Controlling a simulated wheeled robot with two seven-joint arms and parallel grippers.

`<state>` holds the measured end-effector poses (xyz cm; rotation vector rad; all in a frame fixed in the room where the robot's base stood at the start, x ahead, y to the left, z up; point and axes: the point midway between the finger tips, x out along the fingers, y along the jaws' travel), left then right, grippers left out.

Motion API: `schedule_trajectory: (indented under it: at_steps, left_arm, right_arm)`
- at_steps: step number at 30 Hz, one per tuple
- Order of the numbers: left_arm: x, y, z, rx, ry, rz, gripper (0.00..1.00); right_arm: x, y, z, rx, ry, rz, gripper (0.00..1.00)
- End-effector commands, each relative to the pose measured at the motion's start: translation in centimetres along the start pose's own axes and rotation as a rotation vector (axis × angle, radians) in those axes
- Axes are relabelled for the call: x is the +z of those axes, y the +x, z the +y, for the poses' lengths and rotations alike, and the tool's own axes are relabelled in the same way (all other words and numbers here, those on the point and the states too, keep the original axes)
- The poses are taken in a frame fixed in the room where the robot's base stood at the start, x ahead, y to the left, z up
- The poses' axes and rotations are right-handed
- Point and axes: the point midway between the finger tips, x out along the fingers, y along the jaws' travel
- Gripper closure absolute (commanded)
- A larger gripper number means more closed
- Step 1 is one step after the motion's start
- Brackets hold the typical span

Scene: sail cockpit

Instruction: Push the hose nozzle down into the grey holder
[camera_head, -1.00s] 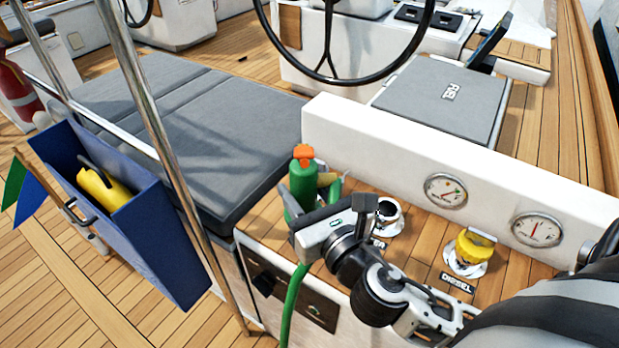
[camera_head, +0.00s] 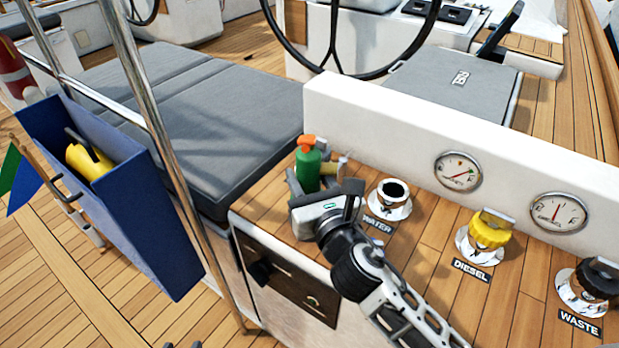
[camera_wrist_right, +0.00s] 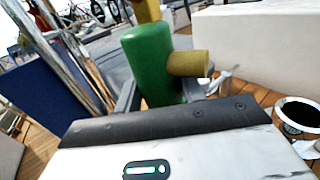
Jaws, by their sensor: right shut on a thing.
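The hose nozzle (camera_head: 308,170) is green with an orange top and stands roughly upright at the left end of the wooden console top. It also shows large in the right wrist view (camera_wrist_right: 150,65), with a tan stub on its side. My right gripper (camera_head: 317,182) is shut on it, with grey fingers on both sides. The nozzle's lower end is hidden behind the gripper. I cannot make out the grey holder. Only two small dark tips, apparently of my left gripper (camera_head: 182,345), show at the bottom edge.
The water filler (camera_head: 390,200) is open just right of my right gripper. The yellow diesel cap (camera_head: 488,230) and waste cap (camera_head: 598,278) stand further right. A white wall with gauges (camera_head: 459,172) runs behind. A steel rail and blue box (camera_head: 150,225) are at left.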

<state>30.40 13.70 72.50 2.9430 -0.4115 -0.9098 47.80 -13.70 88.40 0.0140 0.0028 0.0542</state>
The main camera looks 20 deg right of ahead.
Motion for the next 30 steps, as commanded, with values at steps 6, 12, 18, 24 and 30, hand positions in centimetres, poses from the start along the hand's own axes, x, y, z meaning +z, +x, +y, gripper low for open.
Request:
schedule_trajectory:
  at_steps: [6,12,18,24,30]
  left_arm:
    - [0.9,0.7,0.1,0.012,-0.02,0.02,0.64]
    - [1.0,0.6,0.3,0.018,-0.036,0.03,0.64]
    - [0.8,0.6,0.3,0.018,-0.038,0.033,0.64]
    - [0.8,0.6,0.3,0.017,-0.038,0.034,0.64]
    - [0.7,0.6,0.3,0.016,-0.037,0.036,0.64]
  right_arm:
    - [-2.2,0.0,0.0,0.001,0.0,-0.005,1.0]
    - [-2.8,0.0,0.0,0.001,0.001,-0.005,1.0]
    - [-2.8,0.0,0.0,0.001,0.001,-0.004,1.0]
    - [-2.8,0.0,0.0,0.001,0.001,-0.004,1.0]
    - [-2.8,0.0,0.0,0.001,0.0,-0.004,1.0]
